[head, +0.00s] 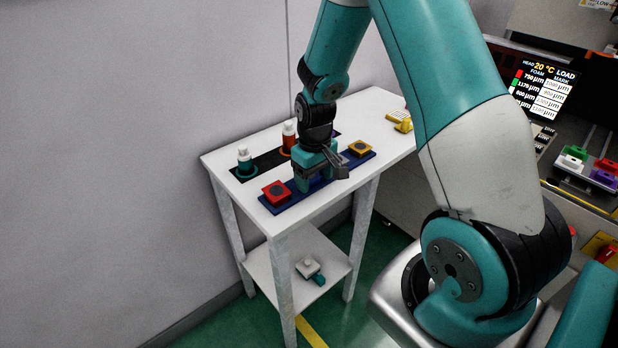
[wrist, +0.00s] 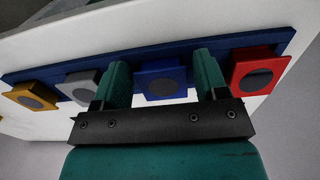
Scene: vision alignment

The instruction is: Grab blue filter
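The blue filter (wrist: 161,80) is a blue block with a dark round disc on its face, sitting on the blue tray (wrist: 225,53). In the wrist view my gripper (wrist: 162,70) is open, with one teal finger on each side of the blue filter. I cannot tell whether the fingers touch it. In the head view my gripper (head: 317,178) is low over the blue tray (head: 300,199), and the blue filter is mostly hidden behind it.
A red filter (head: 276,192) and a yellow filter (head: 359,148) sit at the tray's ends; a grey filter (wrist: 80,86) shows between yellow and blue. A lower shelf (head: 327,262) holds a small item.

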